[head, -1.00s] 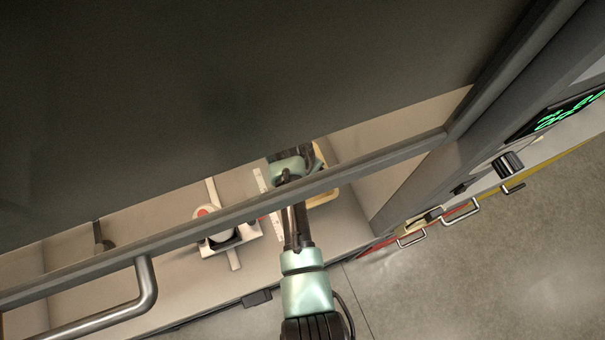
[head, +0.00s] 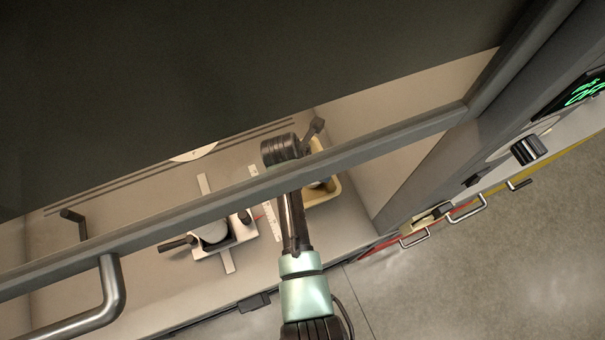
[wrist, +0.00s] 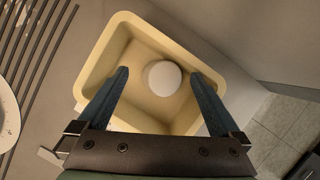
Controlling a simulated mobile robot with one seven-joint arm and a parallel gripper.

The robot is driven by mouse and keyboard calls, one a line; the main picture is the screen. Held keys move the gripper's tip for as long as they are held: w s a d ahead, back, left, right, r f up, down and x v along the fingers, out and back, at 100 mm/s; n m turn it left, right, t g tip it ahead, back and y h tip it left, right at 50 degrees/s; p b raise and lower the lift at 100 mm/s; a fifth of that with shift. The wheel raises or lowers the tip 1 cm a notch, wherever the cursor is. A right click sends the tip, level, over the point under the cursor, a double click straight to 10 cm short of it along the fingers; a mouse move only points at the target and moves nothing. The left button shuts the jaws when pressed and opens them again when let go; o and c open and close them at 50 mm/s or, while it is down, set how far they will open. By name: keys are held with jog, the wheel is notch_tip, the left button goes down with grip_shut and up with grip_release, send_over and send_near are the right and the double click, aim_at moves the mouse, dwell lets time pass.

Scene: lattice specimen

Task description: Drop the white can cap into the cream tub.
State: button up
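The cream tub (wrist: 115,47) fills the middle of the wrist view, seen from above. The round white can cap (wrist: 165,78) shows inside the tub's walls, over its floor; whether it rests flat there I cannot tell. My gripper (wrist: 159,74) is above the tub with its two blue fingers spread wide apart and nothing between them. In the head view the tub (head: 334,191) is partly hidden behind my arm and the grey bar, with a bit of white showing inside it. My fingers are not clear there.
A grey frame bar (head: 235,197) crosses in front of the cabinet, and a dark panel (head: 200,90) covers its upper part. Left of my arm stands a fixture (head: 240,232) holding a white cylinder (head: 214,232). A white ruled strip (head: 273,228) lies between.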

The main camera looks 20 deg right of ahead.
jog(key=shift+r, duration=0.1)
jog(key=b+v, duration=0.1)
jog(key=v, duration=1.1)
jog(key=shift+a+r, duration=0.2)
jog(key=shift+r, duration=0.15)
jog(key=shift+s, duration=0.2)
